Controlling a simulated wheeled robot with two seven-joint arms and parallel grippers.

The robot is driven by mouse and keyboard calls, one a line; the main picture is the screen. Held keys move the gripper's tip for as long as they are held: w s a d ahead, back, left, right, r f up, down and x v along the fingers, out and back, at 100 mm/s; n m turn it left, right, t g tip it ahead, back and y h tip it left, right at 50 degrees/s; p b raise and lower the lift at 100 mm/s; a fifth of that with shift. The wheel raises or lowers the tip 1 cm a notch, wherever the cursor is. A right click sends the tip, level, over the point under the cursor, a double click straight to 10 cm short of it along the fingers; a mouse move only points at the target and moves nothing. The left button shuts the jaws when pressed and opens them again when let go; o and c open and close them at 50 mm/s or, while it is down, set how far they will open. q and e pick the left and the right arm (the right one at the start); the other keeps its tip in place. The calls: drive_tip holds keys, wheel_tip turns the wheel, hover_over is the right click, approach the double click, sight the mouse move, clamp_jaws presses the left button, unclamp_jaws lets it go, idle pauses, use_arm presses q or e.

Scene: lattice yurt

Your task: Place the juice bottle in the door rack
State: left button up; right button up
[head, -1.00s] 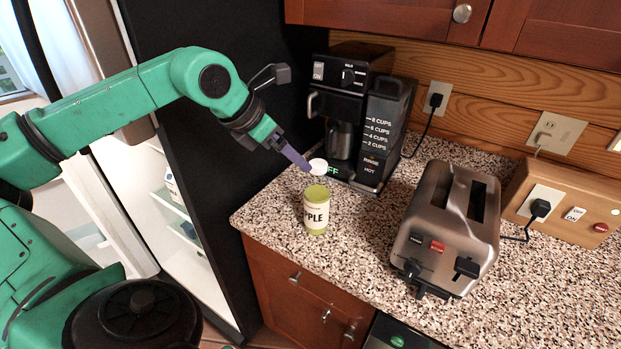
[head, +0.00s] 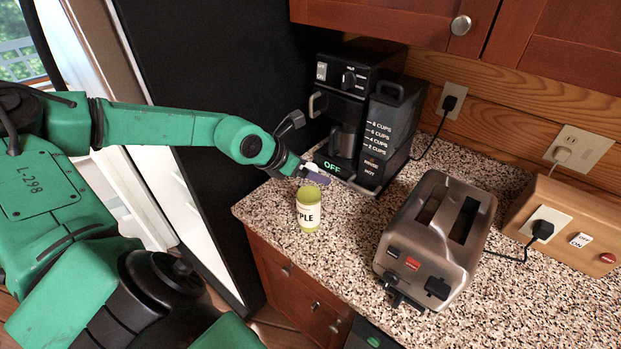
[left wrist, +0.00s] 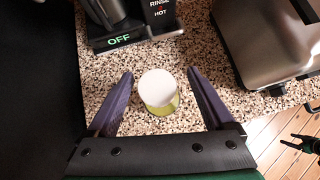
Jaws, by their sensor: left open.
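The juice bottle (head: 309,213) stands upright on the speckled counter, with a label reading "PLE" and a greenish body. Its white cap (left wrist: 157,87) shows in the left wrist view. My left gripper (head: 314,175) is open at the bottle's upper part. In the left wrist view its two purple fingers (left wrist: 160,75) lie on either side of the bottle with gaps; neither visibly touches it. The fridge (head: 190,212) stands open at left, showing a narrow white strip of its inside. I cannot make out the door rack; my left arm covers much of that area.
A coffee maker (head: 362,125) stands behind the bottle, and a steel toaster (head: 436,240) stands to its right. A wooden socket box (head: 565,225) is at the far right. The fridge's black side (head: 215,110) borders the counter's left end. Cabinets (head: 400,22) hang above.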

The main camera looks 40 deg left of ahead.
use_arm(q)
drive_tip(key=shift+w+a+f, duration=0.1)
drive_tip(key=shift+w+f, duration=0.5)
drive_tip(key=shift+f, duration=0.35)
drive_tip(key=shift+w+f, duration=0.2)
drive_tip(key=shift+w, duration=0.2)
drive_tip(key=shift+d+r, duration=0.1)
drive_tip(key=shift+d, duration=0.1)
drive_tip(key=c, duration=0.4)
drive_tip(key=shift+s+a, duration=0.1)
drive_tip(key=shift+s, duration=0.05)
clamp_jaws()
drive_tip(key=shift+r, duration=0.1)
use_arm(e)
drive_tip(key=shift+s+a, duration=0.25)
drive_tip(key=shift+s, duration=0.2)
drive_tip(key=shift+s+a, duration=0.2)
drive_tip(key=shift+s, duration=0.25)
drive_tip(key=shift+w, duration=0.1)
use_arm(q)
drive_tip(key=shift+r, duration=0.1)
